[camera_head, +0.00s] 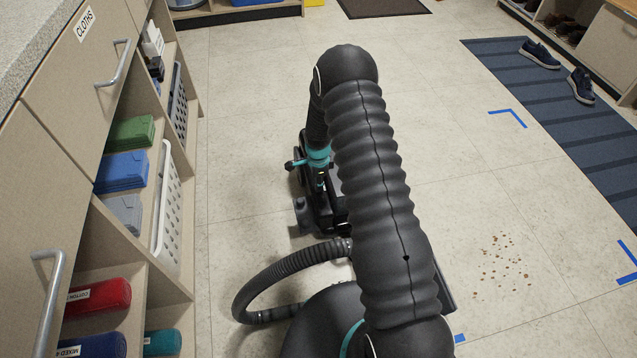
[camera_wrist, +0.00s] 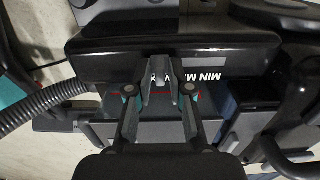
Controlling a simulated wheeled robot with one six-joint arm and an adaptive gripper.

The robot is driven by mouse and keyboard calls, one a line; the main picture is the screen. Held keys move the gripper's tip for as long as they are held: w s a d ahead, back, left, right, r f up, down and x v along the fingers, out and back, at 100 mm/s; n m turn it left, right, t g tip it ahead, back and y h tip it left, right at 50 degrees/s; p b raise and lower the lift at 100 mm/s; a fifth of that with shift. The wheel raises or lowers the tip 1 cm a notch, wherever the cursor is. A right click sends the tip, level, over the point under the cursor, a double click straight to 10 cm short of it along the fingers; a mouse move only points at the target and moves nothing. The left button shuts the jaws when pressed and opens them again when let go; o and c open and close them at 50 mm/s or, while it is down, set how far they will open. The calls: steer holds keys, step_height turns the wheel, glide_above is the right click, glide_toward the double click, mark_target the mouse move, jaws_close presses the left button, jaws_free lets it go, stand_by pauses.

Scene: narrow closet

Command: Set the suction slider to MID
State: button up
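In the wrist view, a glossy black panel (camera_wrist: 110,62) carries white lettering that appears upside down. MIN reads clearly, and other letters are partly covered. My gripper (camera_wrist: 160,74) is over this lettering, its fingertips close together, with some letters showing between them. The slider knob cannot be made out; the fingers may hide it. Whether they touch or hold anything is unclear. In the head view, my arm covers most of the dark machine, and the panel and fingertips cannot be made out.
A ribbed hose (camera_head: 262,287) curves over the floor; it also shows in the wrist view (camera_wrist: 45,107). A blue striped mat (camera_head: 560,110) with shoes lies right. Brown crumbs (camera_head: 505,262) lie on open floor.

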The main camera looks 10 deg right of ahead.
jaws_close()
steer(key=w+b, duration=0.2)
steer(key=shift+w+f, duration=0.2)
steer(key=shift+w, duration=0.15)
steer(key=shift+w+r, duration=0.15)
steer(key=shift+w, duration=0.05)
steer(key=o, duration=0.5)
jaws_free()
steer(key=shift+r, duration=0.15)
step_height(320, 180, up, 12)
steer(key=shift+f, duration=0.1)
